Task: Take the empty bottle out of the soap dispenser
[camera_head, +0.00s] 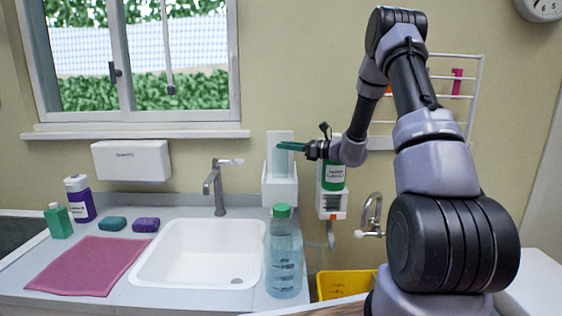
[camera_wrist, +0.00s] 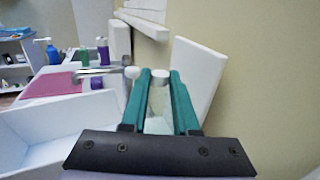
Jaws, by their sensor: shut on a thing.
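The white soap dispenser (camera_head: 281,190) is on the wall right of the tap; its tall back plate also shows in the wrist view (camera_wrist: 200,68). A pale, clear bottle with a white cap (camera_wrist: 160,98) stands between my teal fingers in the wrist view, in front of the back plate. In the head view the bottle (camera_head: 283,163) is faint against the dispenser. My gripper (camera_head: 290,146) reaches in from the right, shut on the bottle near its upper part. I cannot tell whether its base, hidden by my gripper in the wrist view, still sits in the holder.
A second wall dispenser (camera_head: 331,205) holds a green labelled bottle close under my wrist. A clear bottle with a green cap (camera_head: 284,258) stands below, right of the sink (camera_head: 190,250). A yellow bin (camera_head: 346,284) is at lower right. The tap (camera_head: 216,185) stands to the left.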

